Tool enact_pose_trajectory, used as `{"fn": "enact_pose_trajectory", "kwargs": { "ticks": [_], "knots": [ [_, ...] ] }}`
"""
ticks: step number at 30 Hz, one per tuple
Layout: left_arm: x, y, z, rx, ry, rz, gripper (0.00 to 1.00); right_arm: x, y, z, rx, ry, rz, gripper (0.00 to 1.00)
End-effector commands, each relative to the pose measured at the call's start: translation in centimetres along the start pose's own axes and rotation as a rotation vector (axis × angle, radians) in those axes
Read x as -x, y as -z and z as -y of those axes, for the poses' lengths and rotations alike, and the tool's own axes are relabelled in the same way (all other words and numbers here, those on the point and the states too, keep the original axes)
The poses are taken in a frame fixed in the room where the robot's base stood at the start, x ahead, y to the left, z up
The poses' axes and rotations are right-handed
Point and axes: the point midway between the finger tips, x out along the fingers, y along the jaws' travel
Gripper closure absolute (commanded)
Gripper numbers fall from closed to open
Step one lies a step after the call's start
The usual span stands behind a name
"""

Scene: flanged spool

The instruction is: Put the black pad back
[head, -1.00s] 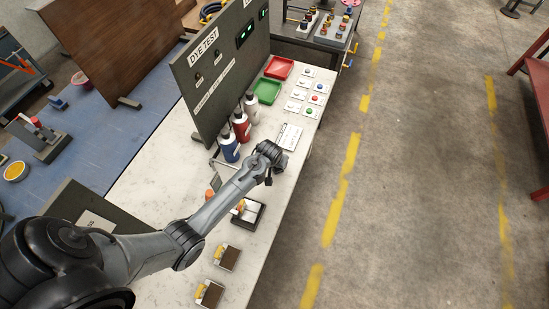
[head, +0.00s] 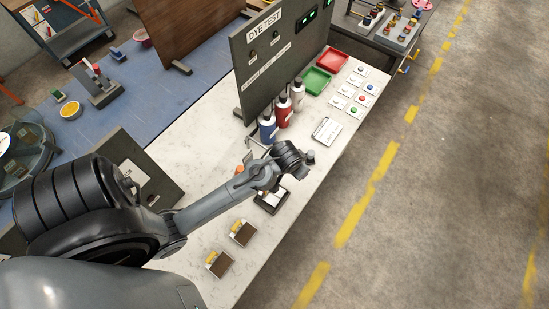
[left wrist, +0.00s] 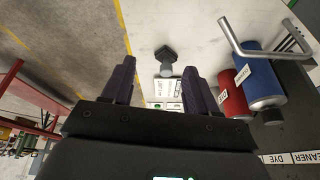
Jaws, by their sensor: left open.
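My left gripper (head: 292,160) hangs over the white bench; its fingers are hidden in the head view. In the left wrist view the gripper (left wrist: 158,80) is open, with nothing between its fingers. A small grey piece with a dark, faceted end (left wrist: 167,56) stands out beyond the fingertips, apart from them. It seems to be the small grey knob (head: 311,156) beside the gripper in the head view. I cannot tell for sure whether it is the black pad. A black-rimmed tray (head: 272,204) with a pale inside lies nearer, partly behind my arm. My right gripper is not in view.
Blue, red and white bottles (head: 284,112) stand before the DYE TEST panel (head: 265,70). A white card (head: 326,131) lies beyond the gripper. Two brown-and-yellow pieces (head: 243,234) lie nearer. Green (head: 317,80) and red trays (head: 332,61) and several button plates sit farther off.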

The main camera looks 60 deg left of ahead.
Motion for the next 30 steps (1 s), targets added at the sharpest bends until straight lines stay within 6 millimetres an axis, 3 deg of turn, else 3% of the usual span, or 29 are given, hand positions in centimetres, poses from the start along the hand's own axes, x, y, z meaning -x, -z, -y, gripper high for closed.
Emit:
{"fn": "enact_pose_trajectory", "kwargs": {
  "ticks": [1,6,12,16,25,30],
  "knots": [
    [1.3,-2.5,-0.7,-0.051,-0.013,0.01,0.41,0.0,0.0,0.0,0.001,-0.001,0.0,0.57],
    [6.2,-8.6,-2.8,-0.196,-0.063,0.029,0.41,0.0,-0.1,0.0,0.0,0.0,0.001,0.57],
    [10.4,-12.5,-4.0,-0.294,-0.108,0.04,0.41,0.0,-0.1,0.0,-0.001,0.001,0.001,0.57],
    [11.3,-13.2,-4.2,-0.314,-0.118,0.041,0.41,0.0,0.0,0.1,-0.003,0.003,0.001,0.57],
    [11.4,-13.2,-4.2,-0.315,-0.119,0.04,0.41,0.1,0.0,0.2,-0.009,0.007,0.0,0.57],
    [12.8,-12.6,-4.2,-0.314,-0.118,0.04,0.41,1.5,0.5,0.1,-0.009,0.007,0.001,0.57]
  ]
}}
